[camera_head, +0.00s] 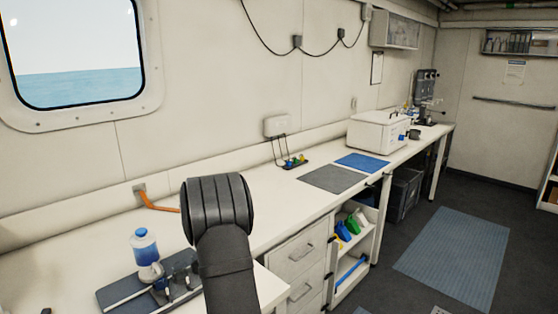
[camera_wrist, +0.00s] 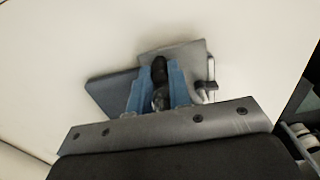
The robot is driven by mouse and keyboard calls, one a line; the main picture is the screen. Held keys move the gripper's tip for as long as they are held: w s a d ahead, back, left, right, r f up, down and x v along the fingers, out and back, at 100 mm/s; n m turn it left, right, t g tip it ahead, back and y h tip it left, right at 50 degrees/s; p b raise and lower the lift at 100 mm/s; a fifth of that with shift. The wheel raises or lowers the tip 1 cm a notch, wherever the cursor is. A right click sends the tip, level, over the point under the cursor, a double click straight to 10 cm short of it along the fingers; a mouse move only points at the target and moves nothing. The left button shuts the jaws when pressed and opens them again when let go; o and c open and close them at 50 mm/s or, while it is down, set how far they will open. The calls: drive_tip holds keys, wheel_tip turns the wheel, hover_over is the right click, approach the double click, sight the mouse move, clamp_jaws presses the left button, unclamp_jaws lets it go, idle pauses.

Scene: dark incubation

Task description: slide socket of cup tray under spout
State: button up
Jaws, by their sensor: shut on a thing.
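In the wrist view my gripper (camera_wrist: 157,76) has its two blue fingers closed around a black knob (camera_wrist: 159,67). A light grey plate (camera_wrist: 190,52) lies behind and to the right of the knob, overlapping a darker blue-grey plate (camera_wrist: 107,88). I cannot tell which plate is the cup tray, or which one the knob belongs to. In the head view a bottle with blue liquid (camera_head: 145,243) stands over a dark base (camera_head: 118,293) with small metal parts beside it. The spout and socket are not clear. My arm hides part of this area in the head view.
A white bench (camera_head: 262,208) runs along the wall. A grey mat (camera_head: 339,179) and a blue mat (camera_head: 362,162) lie on it before a white box (camera_head: 378,131). An orange hose (camera_head: 157,203) comes from the wall near my arm. Bench around the plates looks clear.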

sight(189, 275)
drive_tip(key=shift+s+a, duration=1.4)
drive_tip(key=shift+a, duration=0.1)
drive_tip(key=shift+s+a, duration=1.4)
drive_tip(key=shift+s, duration=0.05)
drive_tip(key=shift+s+a, duration=1.45)
drive_tip(key=o, duration=0.5)
drive_tip(key=shift+o, duration=0.2)
